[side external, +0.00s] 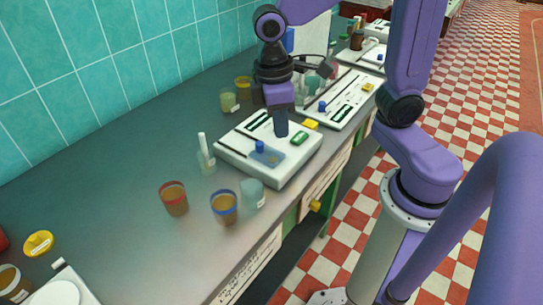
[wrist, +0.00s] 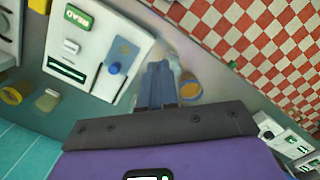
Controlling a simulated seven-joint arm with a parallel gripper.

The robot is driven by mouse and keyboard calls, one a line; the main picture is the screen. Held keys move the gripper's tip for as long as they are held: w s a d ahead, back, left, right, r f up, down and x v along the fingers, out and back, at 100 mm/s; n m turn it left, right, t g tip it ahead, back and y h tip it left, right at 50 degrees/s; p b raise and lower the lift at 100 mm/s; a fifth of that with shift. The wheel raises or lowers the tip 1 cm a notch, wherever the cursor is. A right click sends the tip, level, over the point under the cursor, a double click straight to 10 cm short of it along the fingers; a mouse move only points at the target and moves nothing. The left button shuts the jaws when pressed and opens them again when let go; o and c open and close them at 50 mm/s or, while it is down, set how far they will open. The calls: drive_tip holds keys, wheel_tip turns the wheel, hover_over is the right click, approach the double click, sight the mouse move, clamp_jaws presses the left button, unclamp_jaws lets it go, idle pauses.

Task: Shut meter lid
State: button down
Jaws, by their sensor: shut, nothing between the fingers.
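The white meter (side external: 228,148) sits on the grey bench under my gripper. In the wrist view the meter (wrist: 106,22) is at upper left, with a green READ button (wrist: 71,46) and a dark slot (wrist: 67,69). A blue-grey panel (wrist: 122,52) with a blue knob (wrist: 114,68) lies on its top; the panel also shows in the side view (side external: 269,156). I cannot tell whether this panel is the lid or how far it is open. My gripper (side external: 281,130) is shut and empty, pointing down over the meter; its fingers (wrist: 159,70) show beside the meter.
A red-rimmed beaker (side external: 174,200), a blue-rimmed beaker (side external: 224,209) and a pale cup (side external: 252,195) stand in front of the meter. A flask (side external: 206,160) is left of it. Another meter (side external: 345,92) stands behind. Open bench lies to the left.

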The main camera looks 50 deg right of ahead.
drive_tip(key=s+d+f+n+y, duration=0.1)
drive_tip(key=s+d+n, duration=0.2)
drive_tip(key=s, duration=0.8)
drive_tip(key=shift+s+d+f+t, duration=0.2)
drive_tip(key=shift+s+d+t, duration=0.05)
drive_tip(key=shift+d+t, duration=0.15)
drive_tip(key=c, duration=1.7)
unclamp_jaws()
drive_tip(key=shift+s+d+n, duration=0.1)
drive_tip(key=shift+s+n, duration=0.2)
drive_tip(key=shift+c, duration=0.2)
drive_tip(key=o, duration=0.5)
drive_tip(key=shift+f, duration=0.1)
drive_tip(key=o, duration=0.3)
drive_tip(key=w+r+m, duration=0.1)
drive_tip(key=w+m, duration=0.1)
drive_tip(key=w, duration=0.2)
drive_tip(key=w+a+r+m, duration=0.1)
drive_tip(key=w, duration=0.3)
drive_tip(key=w+r+m, duration=0.1)
drive_tip(key=w+m, duration=0.1)
drive_tip(key=w, duration=0.2)
drive_tip(key=shift+a+r+m, duration=0.15)
drive_tip(key=shift+a+m, duration=0.15)
drive_tip(key=shift+a, duration=0.05)
drive_tip(key=r+m, duration=0.1)
drive_tip(key=m, duration=0.4)
hover_over(259, 143)
wheel_tip(259, 143, down, 16)
drive_tip(key=shift+f, duration=0.2)
